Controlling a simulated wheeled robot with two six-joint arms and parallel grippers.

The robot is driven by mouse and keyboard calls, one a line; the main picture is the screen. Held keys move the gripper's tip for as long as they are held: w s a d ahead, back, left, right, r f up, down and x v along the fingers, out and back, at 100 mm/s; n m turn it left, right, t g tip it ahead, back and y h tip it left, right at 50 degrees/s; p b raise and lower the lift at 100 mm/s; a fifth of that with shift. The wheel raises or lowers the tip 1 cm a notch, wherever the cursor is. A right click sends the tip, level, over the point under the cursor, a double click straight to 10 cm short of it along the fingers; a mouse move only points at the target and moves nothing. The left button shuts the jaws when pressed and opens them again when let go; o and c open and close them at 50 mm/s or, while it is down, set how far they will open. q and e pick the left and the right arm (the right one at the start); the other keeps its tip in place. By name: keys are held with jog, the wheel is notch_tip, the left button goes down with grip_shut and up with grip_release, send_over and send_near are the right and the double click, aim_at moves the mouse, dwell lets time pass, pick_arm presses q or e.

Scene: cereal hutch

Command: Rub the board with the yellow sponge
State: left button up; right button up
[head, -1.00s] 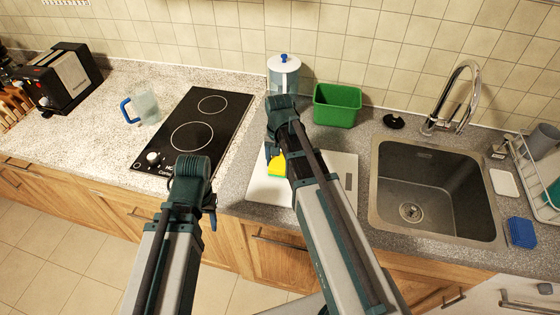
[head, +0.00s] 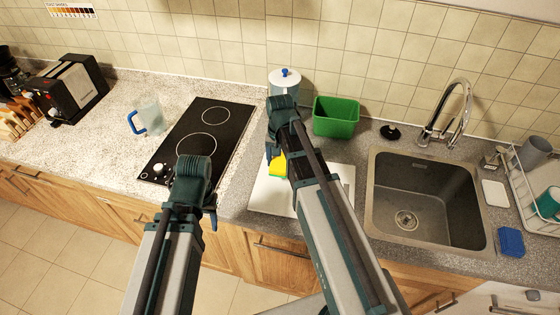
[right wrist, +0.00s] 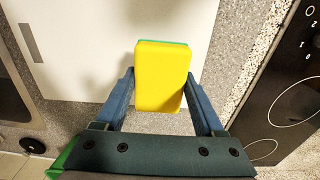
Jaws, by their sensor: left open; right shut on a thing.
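The yellow sponge (right wrist: 161,75), with a green layer at its far side, is held between the fingers of my right gripper (right wrist: 162,92) in the right wrist view. In the head view the sponge (head: 278,164) shows over the left part of the board, partly behind my right arm. The white board (head: 270,194) lies on the counter between hob and sink; my arm hides its middle. It also shows in the right wrist view (right wrist: 100,60). I cannot tell whether sponge and board touch. My left gripper (head: 212,215) is over the counter's front edge, apart from the board, its fingers mostly hidden.
A black hob (head: 200,140) is left of the board and a sink (head: 425,195) is right of it. A green bin (head: 335,117) and a lidded canister (head: 285,82) stand behind. A blue sponge (head: 511,242) lies right of the sink.

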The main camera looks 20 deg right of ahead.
jog(key=shift+r+p, duration=1.55)
jog(key=shift+r, duration=0.05)
jog(key=shift+f, duration=0.2)
